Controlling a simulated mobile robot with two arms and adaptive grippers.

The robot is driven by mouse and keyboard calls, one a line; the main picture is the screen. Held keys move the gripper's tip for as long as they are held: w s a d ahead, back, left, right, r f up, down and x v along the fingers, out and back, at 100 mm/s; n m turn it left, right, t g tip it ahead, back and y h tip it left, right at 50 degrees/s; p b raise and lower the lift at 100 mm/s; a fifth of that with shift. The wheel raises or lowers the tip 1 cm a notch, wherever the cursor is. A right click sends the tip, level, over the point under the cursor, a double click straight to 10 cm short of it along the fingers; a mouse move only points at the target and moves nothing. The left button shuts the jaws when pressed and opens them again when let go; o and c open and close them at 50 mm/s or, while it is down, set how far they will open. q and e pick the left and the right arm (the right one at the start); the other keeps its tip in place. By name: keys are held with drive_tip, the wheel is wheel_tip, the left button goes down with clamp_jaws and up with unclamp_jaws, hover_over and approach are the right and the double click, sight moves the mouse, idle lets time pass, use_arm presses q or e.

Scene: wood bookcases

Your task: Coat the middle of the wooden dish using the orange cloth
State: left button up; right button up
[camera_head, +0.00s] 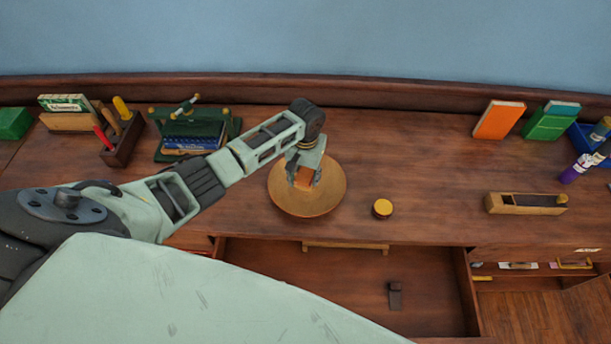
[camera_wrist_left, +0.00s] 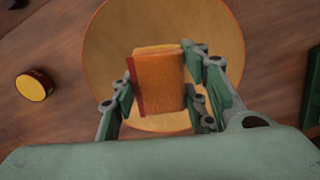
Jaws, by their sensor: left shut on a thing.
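The round wooden dish (camera_head: 325,196) stands on the wooden worktop, left of the small yellow-lidded tin. My left gripper (camera_head: 303,181) is over the middle of the dish, pointing down. It is shut on the folded orange cloth (camera_wrist_left: 158,82), which has a dark red edge on one side in the left wrist view. The dish (camera_wrist_left: 105,40) spreads beneath the cloth there. Whether the cloth touches the dish's surface is hard to tell. My right gripper is in neither view.
A yellow-lidded tin (camera_head: 382,208) stands right of the dish. A wooden plane (camera_head: 526,203) lies farther right. A drawer (camera_head: 340,285) is open below the worktop's front edge, with a small dark block inside. Tools and a green rack (camera_head: 192,135) stand at the back left.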

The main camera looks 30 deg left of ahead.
sight(305, 174)
use_arm(q)
drive_tip(key=shift+r, duration=0.1)
drive_tip(key=shift+r, duration=1.4)
